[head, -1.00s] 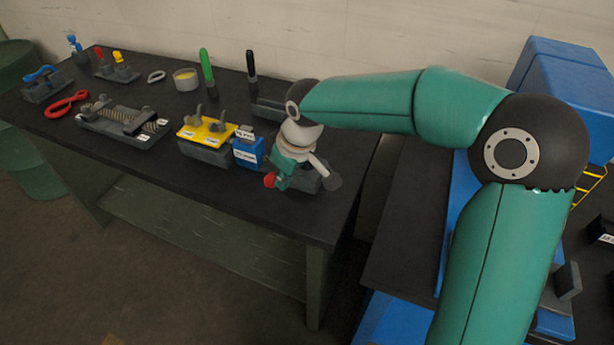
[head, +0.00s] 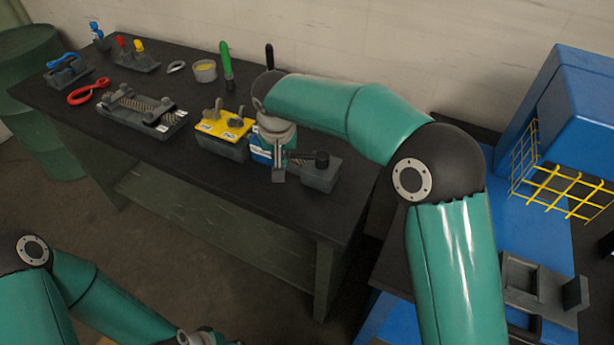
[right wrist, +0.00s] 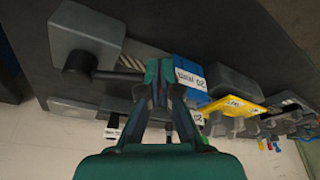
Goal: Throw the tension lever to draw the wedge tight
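The tension lever (right wrist: 118,75) is a dark rod running from a black cylinder on a grey block (right wrist: 85,35) in the right wrist view. In the head view the block (head: 320,179) stands near the table's right end. My right gripper (right wrist: 163,85) points down beside the block, its fingers drawn close together where the lever's free end disappears between them. The gripper also shows in the head view (head: 279,172). I cannot clearly make out the wedge. My left gripper (head: 205,339) is cut off by the bottom edge of the head view.
A blue labelled block (right wrist: 188,74) stands close beside the right fingers. A yellow-topped fixture (head: 222,125) and a grey spring fixture (head: 145,112) are further left. A green-handled tool (head: 226,62) stands behind. The table's front edge is clear.

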